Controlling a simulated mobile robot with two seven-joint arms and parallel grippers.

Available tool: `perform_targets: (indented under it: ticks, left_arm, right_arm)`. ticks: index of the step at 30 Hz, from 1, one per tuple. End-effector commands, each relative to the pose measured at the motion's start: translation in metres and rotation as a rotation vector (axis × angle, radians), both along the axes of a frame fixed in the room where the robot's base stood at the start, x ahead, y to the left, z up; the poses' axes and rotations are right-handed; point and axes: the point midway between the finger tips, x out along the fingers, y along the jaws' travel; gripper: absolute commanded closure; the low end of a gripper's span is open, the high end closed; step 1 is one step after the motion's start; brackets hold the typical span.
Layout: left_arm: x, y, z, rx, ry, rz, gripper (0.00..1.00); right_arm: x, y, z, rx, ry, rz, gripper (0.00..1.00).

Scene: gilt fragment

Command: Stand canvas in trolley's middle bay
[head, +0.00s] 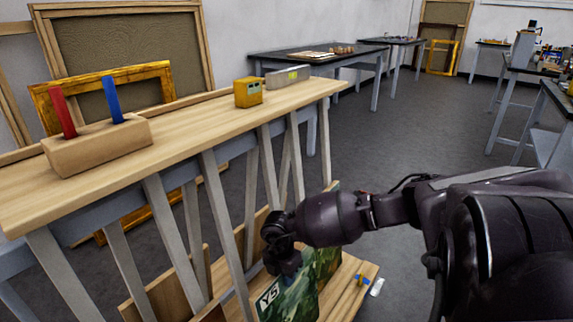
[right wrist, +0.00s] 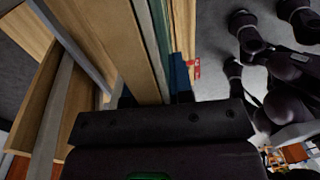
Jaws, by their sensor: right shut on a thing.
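The canvas (head: 293,303) is a green painted panel with a white "Y5" label. It is upright at the bottom of the head view, beside the trolley's slanted grey posts, above or on its lower wooden deck (head: 345,285); contact is unclear. My right gripper (head: 284,268) is shut on the canvas's upper edge. The canvas's thin green edge (right wrist: 161,35) shows in the right wrist view next to wooden boards. The trolley has a long wooden top (head: 190,120), and its posts (head: 226,235) partly hide the bays. Which bay the canvas faces cannot be told. My left gripper is out of view.
On the top stand a wooden block (head: 95,147) with red and blue pegs, a yellow box (head: 248,92) and a grey level-like tool (head: 288,76). Framed panels (head: 130,50) lean against the wall behind. Open grey floor (head: 400,120) lies to the right, with worktables beyond.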

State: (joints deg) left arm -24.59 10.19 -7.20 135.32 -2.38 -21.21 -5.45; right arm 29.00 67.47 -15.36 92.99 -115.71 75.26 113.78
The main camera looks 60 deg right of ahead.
Motion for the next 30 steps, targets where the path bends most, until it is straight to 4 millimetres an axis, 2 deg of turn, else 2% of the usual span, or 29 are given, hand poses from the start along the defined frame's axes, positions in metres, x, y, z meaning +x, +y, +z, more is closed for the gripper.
perform_targets:
  ticks: [1,17,30]
  left_arm:
    - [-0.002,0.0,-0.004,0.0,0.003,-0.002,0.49]
    - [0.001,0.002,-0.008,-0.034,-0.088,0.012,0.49]
    - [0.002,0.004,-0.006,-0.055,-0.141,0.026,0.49]
  right_arm:
    - [0.003,-0.001,-0.006,-0.001,0.005,0.0,1.0]
    - [0.042,-0.005,-0.019,-0.001,0.006,0.001,1.0]
    - [0.054,-0.006,-0.036,0.0,0.0,0.0,1.0]
